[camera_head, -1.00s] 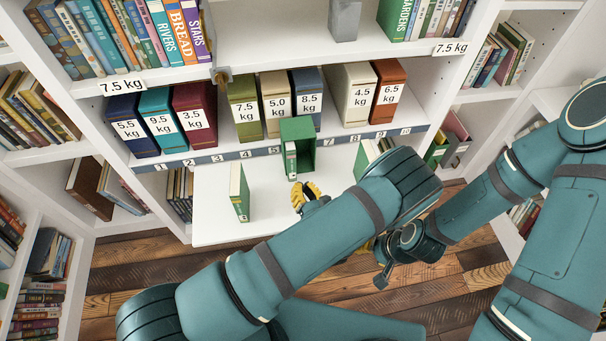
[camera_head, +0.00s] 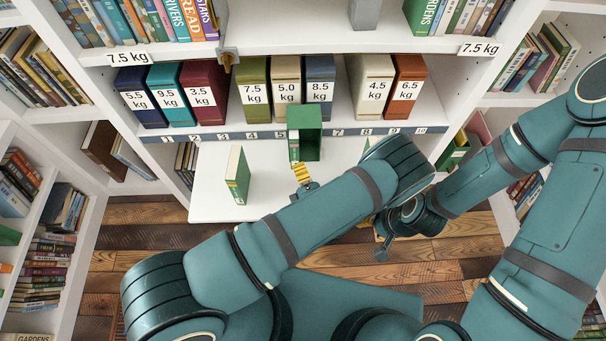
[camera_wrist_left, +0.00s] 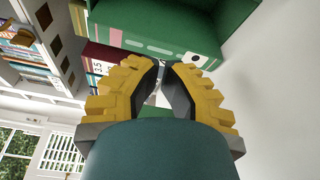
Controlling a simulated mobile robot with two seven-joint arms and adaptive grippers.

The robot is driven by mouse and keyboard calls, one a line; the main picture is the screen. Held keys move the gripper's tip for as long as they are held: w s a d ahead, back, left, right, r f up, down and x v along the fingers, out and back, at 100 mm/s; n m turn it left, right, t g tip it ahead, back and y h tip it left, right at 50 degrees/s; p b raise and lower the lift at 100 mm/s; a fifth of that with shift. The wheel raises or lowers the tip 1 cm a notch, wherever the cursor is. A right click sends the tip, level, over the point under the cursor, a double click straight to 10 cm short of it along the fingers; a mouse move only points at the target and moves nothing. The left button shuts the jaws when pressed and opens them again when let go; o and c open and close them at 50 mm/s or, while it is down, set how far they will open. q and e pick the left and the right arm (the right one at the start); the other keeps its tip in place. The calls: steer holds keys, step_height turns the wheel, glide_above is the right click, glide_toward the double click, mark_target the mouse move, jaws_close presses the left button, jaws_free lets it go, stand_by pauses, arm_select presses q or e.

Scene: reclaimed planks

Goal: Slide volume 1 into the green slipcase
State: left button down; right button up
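The green slipcase (camera_head: 312,118) stands on the white pull-out board, its open side facing me. A book with a green and white spine (camera_head: 294,148) is in its left part; its spine also shows in the left wrist view (camera_wrist_left: 160,45). I cannot read its volume number. My left gripper (camera_head: 301,172), with yellow fingers, is just in front of that spine. In the left wrist view its fingertips (camera_wrist_left: 163,66) are together with nothing between them; contact with the spine is unclear. Another green and white book (camera_head: 238,176) stands upright at the board's left. My right gripper is mostly hidden by my arm.
Behind, a shelf holds labelled box files, including an olive one (camera_head: 252,88) and a rust one (camera_head: 405,88). A numbered strip (camera_head: 215,137) runs along its edge. The white board (camera_head: 215,205) is bare between the left book and the slipcase. My left forearm covers its right part.

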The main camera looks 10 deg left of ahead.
mark_target(294, 156)
arm_select(q)
steer(key=shift+x, duration=1.95)
steer(key=shift+w, duration=0.15)
steer(key=shift+s+d, duration=0.2)
steer(key=shift+s, duration=0.55)
steer(key=shift+s+d, duration=0.2)
steer(key=shift+s, duration=0.55)
step_height(294, 156, up, 10)
steer(key=shift+w, duration=0.1)
